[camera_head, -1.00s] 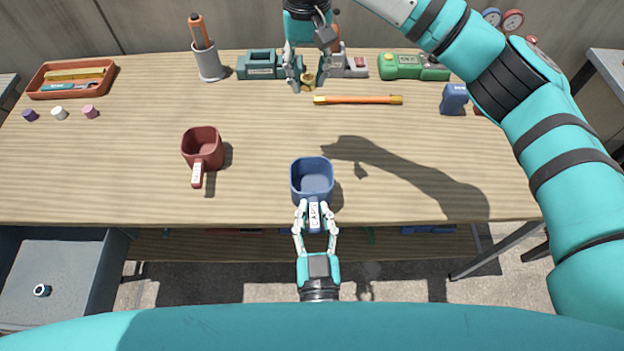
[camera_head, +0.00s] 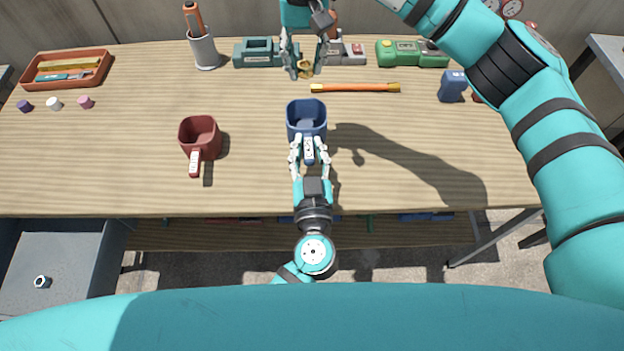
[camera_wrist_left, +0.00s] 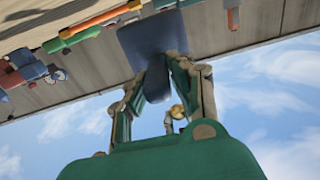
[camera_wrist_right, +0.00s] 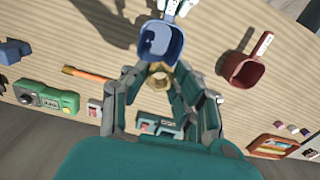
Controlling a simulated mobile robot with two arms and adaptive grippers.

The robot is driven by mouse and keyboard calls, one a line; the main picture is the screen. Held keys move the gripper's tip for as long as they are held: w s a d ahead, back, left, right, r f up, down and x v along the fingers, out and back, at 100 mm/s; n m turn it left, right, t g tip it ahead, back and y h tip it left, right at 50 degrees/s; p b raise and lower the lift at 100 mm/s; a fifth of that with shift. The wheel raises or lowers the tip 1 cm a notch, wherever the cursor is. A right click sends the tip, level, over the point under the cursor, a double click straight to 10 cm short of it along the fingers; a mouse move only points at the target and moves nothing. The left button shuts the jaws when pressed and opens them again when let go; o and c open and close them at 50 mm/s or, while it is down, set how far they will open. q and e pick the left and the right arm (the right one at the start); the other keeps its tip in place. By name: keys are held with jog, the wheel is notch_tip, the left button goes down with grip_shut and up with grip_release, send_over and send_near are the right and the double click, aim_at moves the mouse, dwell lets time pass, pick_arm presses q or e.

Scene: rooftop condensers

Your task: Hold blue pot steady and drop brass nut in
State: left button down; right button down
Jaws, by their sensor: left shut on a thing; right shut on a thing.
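The blue pot (camera_head: 306,118) is upright on or just above the table's middle, its handle pointing towards me. My left gripper (camera_head: 309,152) is shut on that handle; the left wrist view shows the handle (camera_wrist_left: 157,86) between the fingers. My right gripper (camera_head: 304,70) points down beyond the pot and is shut on the brass nut (camera_head: 304,68). In the right wrist view the nut (camera_wrist_right: 157,80) is at the fingertips, beside the rim of the blue pot (camera_wrist_right: 172,42) and not over its opening. Whether the pot touches the table is unclear.
A red pot (camera_head: 199,138) stands left of the blue one. An orange stick (camera_head: 355,88) lies right of my right gripper. A teal device (camera_head: 258,54) and green device (camera_head: 410,54) stand behind. An open drawer (camera_head: 55,268) is at lower left. The front right table is clear.

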pick_arm(q)
jog(key=shift+w, duration=0.25)
jog(key=shift+f, duration=2.1)
jog(key=shift+s+f, duration=0.1)
jog(key=shift+f, duration=0.25)
jog(key=c, duration=1.1)
grip_release()
jog(key=c, duration=1)
jog(key=shift+o, duration=0.2)
pick_arm(e)
send_near(306, 106)
jog(key=s+f, duration=0.1)
jog(key=f, duration=0.1)
jog(key=s+f, duration=0.1)
jog(key=f, duration=0.1)
jog(key=s+f, duration=0.1)
jog(key=f, duration=0.1)
jog(key=shift+s, duration=0.3)
